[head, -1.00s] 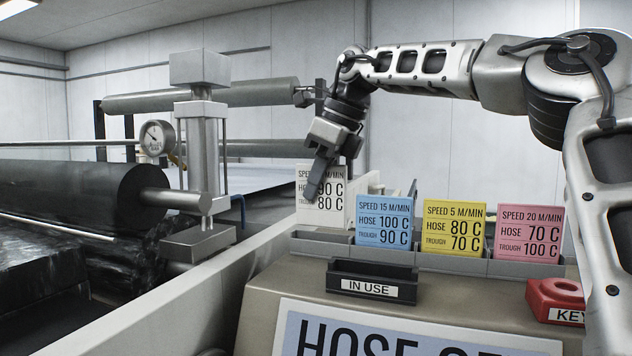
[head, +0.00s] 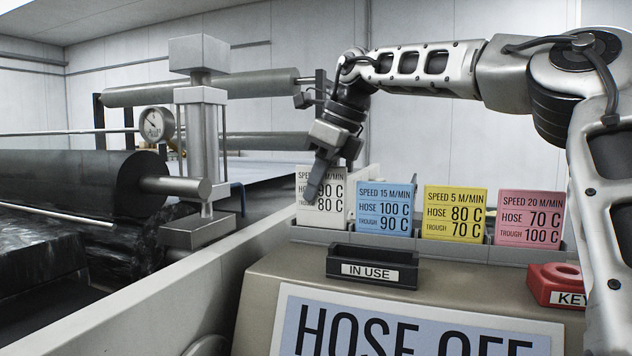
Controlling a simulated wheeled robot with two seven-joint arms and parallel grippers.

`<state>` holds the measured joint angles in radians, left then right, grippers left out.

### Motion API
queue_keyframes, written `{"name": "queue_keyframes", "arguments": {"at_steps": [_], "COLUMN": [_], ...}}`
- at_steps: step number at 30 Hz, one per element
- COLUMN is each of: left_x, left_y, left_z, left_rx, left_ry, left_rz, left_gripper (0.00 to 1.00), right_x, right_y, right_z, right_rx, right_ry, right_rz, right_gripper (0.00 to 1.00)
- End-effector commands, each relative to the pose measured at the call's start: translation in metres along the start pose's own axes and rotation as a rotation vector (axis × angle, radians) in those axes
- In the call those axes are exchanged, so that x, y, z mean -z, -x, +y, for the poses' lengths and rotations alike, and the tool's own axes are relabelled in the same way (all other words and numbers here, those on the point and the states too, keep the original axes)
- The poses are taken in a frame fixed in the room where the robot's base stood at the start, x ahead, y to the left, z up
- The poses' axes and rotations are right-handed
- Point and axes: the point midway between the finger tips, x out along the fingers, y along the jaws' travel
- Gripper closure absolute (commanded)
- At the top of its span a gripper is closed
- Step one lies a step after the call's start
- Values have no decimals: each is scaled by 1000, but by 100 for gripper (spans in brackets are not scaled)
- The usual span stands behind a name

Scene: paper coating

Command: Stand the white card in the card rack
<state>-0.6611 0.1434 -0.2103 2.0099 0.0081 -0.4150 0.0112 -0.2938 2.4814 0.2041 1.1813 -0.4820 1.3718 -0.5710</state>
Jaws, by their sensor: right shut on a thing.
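The white card (head: 335,207) stands upright at the left end of the grey card rack (head: 470,253). Its lower edge meets the rack's leftmost section, but I cannot tell whether it rests on the slot's bottom. My right gripper (head: 319,184) is shut on the white card, reaching down over its face and hiding part of the print. Blue (head: 385,210), yellow (head: 454,214) and pink (head: 529,218) cards stand in the rack to the right. My left gripper is out of view.
An empty dark "IN USE" holder (head: 372,268) sits in front of the rack. A red key block (head: 556,284) is at the right. A "HOSE OFF" sign (head: 420,325) is on the panel front. Machine rollers and a gauge (head: 157,124) stand at the left.

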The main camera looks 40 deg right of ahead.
Motion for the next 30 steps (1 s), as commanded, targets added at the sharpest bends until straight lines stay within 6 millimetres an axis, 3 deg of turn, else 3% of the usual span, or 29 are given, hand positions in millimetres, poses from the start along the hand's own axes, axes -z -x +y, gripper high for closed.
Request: {"name": "queue_keyframes", "arguments": {"at_steps": [30], "left_x": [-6], "left_y": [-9], "left_z": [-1], "left_rx": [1], "left_ry": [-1], "left_rz": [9], "left_gripper": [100], "right_x": [8], "right_y": [-20], "right_z": [0], "right_rx": [1], "right_ry": [0], "right_rz": [-1], "right_gripper": [100]}}
